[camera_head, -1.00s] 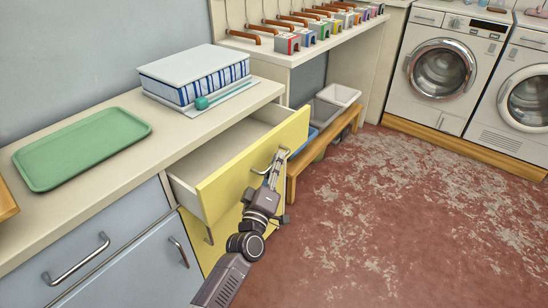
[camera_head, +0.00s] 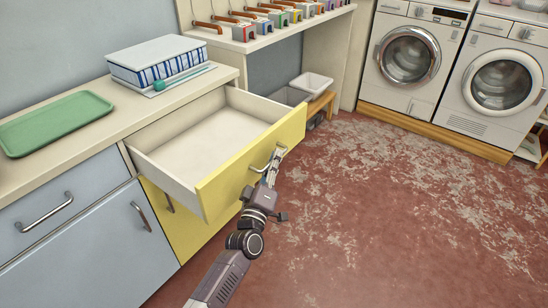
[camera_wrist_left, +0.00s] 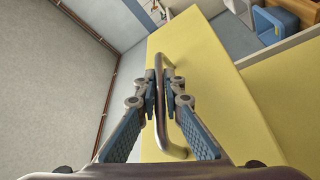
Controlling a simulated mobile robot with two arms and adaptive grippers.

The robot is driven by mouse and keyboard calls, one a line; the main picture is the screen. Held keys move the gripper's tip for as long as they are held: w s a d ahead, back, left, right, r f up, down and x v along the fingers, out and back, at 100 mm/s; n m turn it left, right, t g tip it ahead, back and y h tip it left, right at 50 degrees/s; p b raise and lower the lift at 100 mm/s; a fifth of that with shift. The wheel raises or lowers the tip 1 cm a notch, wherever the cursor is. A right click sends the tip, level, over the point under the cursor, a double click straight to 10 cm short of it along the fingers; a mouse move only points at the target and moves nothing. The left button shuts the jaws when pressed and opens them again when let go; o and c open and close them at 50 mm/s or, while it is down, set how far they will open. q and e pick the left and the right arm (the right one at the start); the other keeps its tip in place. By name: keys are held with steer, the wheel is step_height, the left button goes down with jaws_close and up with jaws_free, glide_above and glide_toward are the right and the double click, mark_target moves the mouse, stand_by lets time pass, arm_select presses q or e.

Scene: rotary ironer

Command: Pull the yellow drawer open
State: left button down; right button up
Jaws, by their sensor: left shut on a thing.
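The yellow drawer (camera_head: 252,161) stands pulled well out from the counter in the head view, and its white inside looks empty. My left gripper (camera_head: 270,168) is at the metal handle (camera_head: 278,152) on the drawer's front. In the left wrist view, the fingers of my left gripper (camera_wrist_left: 164,87) are shut on the handle (camera_wrist_left: 161,120), one on each side of the bar. The yellow drawer front (camera_wrist_left: 215,100) fills the middle of that view. My right gripper is not in view.
A green tray (camera_head: 55,122) and a blue-and-white box (camera_head: 160,65) lie on the counter (camera_head: 95,145). A yellow cabinet front is below the drawer. Two washing machines (camera_head: 408,55) stand at the back right. The red floor (camera_head: 400,220) to the right is clear.

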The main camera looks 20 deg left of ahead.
arm_select(q)
steer(key=shift+f, duration=0.15)
steer(key=c, duration=2.3)
jaws_free()
steer(key=shift+a, duration=0.1)
steer(key=v, duration=1.2)
